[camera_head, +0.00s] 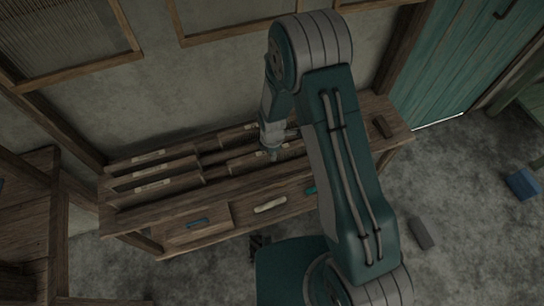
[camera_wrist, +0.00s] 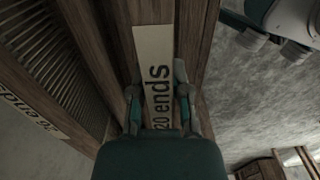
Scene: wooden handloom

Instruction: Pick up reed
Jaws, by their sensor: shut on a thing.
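The reed (camera_wrist: 157,50) is a dark wooden bar with a pale label reading "20 ends" in the wrist view. My gripper (camera_wrist: 158,92) has one finger on each side of this bar and is shut on it. In the head view, my gripper (camera_head: 273,152) points down at the middle of the wooden rack, and the reed (camera_head: 245,164) lies beneath and beside it. My arm hides the reed's right part there. I cannot tell whether the reed is clear of the rack.
Other labelled reeds (camera_head: 150,170) stand in the rack's left slots. A neighbouring reed (camera_wrist: 70,60) with a label is close on the left. The rack's front (camera_head: 225,212) has drawers. A dark block (camera_head: 382,126) lies on its right end. A blue box (camera_head: 522,184) is on the floor.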

